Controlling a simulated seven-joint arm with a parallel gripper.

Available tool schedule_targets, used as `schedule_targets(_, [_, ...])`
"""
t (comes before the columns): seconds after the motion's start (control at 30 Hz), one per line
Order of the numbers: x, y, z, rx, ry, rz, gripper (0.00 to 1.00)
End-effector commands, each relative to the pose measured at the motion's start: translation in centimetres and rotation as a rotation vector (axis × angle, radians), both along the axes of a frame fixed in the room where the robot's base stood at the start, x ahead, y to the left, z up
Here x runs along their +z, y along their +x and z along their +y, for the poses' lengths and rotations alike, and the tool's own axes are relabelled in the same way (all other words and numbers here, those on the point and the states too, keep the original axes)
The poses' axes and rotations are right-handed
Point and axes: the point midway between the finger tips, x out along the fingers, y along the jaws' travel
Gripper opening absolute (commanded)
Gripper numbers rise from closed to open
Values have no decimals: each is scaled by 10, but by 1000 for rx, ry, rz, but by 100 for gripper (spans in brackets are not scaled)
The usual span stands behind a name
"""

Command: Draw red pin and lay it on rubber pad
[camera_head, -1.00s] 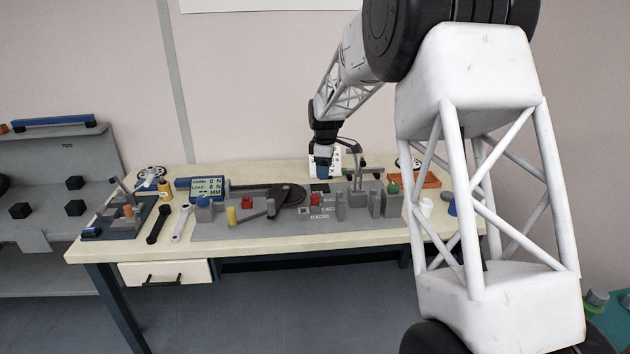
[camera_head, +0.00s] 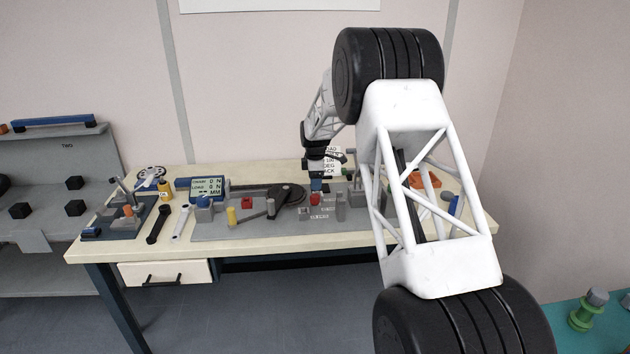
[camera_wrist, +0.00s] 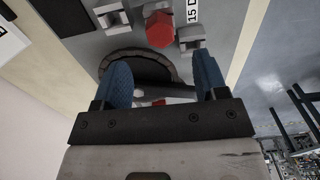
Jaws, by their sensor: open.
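A red piece (camera_head: 314,198), likely the red pin's head, stands on the grey bench plate in the head view. In the wrist view a red hexagonal head (camera_wrist: 160,30) shows between two grey blocks, beyond my fingertips. My gripper (camera_head: 316,185) is above and close to the red piece. In the wrist view my gripper's blue fingers (camera_wrist: 163,82) are spread apart, with nothing held between them. A dark round part (camera_wrist: 138,66) lies beneath them. I cannot pick out the rubber pad with certainty.
The grey plate (camera_head: 215,230) carries a black lever arm (camera_head: 285,196), a yellow peg (camera_head: 231,215) and grey posts. My own arm covers the right side of the bench. The front bench strip is clear.

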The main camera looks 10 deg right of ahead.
Motion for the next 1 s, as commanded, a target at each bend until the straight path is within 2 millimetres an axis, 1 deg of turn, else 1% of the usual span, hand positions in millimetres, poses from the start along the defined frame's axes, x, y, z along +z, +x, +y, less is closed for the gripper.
schedule_targets(0.17, [-2,0,0,0,0,1,66])
schedule_targets(0.37, [-12,0,0,-1,0,1,66])
schedule_targets(0.8, [-60,0,0,-1,0,2,66])
schedule_targets(1.0, [-74,0,0,-1,0,1,66])
